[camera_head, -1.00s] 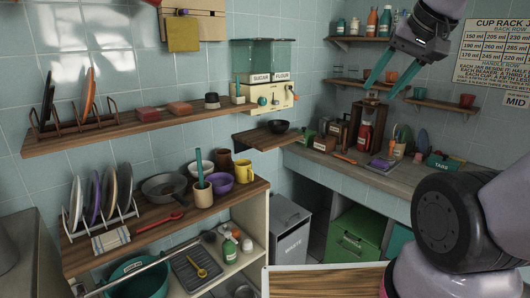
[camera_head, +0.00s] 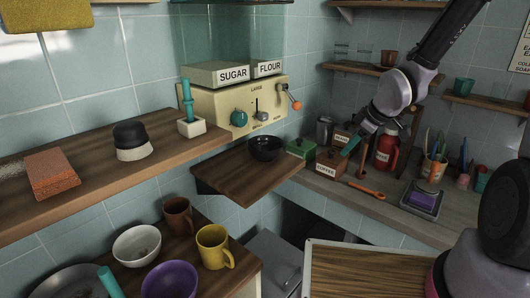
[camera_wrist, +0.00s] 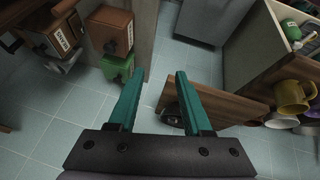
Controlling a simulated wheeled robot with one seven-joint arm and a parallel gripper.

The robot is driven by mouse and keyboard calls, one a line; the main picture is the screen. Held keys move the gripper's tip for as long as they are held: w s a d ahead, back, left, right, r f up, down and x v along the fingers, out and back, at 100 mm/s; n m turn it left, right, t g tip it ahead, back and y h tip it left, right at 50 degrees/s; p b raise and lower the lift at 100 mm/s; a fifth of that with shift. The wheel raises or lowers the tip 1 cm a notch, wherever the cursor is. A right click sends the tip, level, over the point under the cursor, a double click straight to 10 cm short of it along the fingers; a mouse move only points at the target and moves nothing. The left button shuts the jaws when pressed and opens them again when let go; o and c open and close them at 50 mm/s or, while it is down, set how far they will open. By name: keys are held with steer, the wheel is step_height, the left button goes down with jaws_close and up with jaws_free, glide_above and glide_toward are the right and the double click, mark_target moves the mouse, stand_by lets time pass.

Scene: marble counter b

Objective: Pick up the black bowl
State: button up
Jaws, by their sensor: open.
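The black bowl (camera_head: 265,148) stands upright on a small wooden wall shelf (camera_head: 245,178), under the cream sugar and flour dispenser. My gripper (camera_head: 358,143) is to the right of the bowl in the head view, over the counter near the coffee box. It is apart from the bowl. In the wrist view my gripper (camera_wrist: 160,76) is open, its teal fingers spread with nothing between their tips. A dark round shape, apparently the bowl (camera_wrist: 172,114), shows between the fingers beside the shelf's edge (camera_wrist: 220,106), partly hidden by the right finger.
A green box (camera_head: 300,148), a coffee box (camera_head: 331,162) and a red bottle (camera_head: 385,150) stand right of the shelf. The dispenser (camera_head: 240,105) rises close behind the bowl. Mugs and bowls sit on a lower shelf, including a yellow mug (camera_head: 213,247). The shelf's front is clear.

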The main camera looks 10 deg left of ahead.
steer(key=s+a+f+n+y, duration=0.1)
steer(key=a+f+n+y, duration=0.35)
steer(key=a, duration=0.55)
steer(key=n+y, duration=0.2)
steer(key=y, duration=0.3)
glide_toward(254, 152)
steer(key=shift+w+a+f, duration=0.2)
steer(key=shift+w+a, duration=0.25)
steer(key=shift+a, duration=0.05)
steer(key=shift+w+a+f, duration=0.2)
steer(key=shift+w+a, duration=0.2)
steer(key=shift+a, duration=0.1)
steer(key=shift+x, duration=2.9)
steer(key=shift+s+f, duration=0.15)
steer(key=shift+f, duration=0.05)
jaws_close()
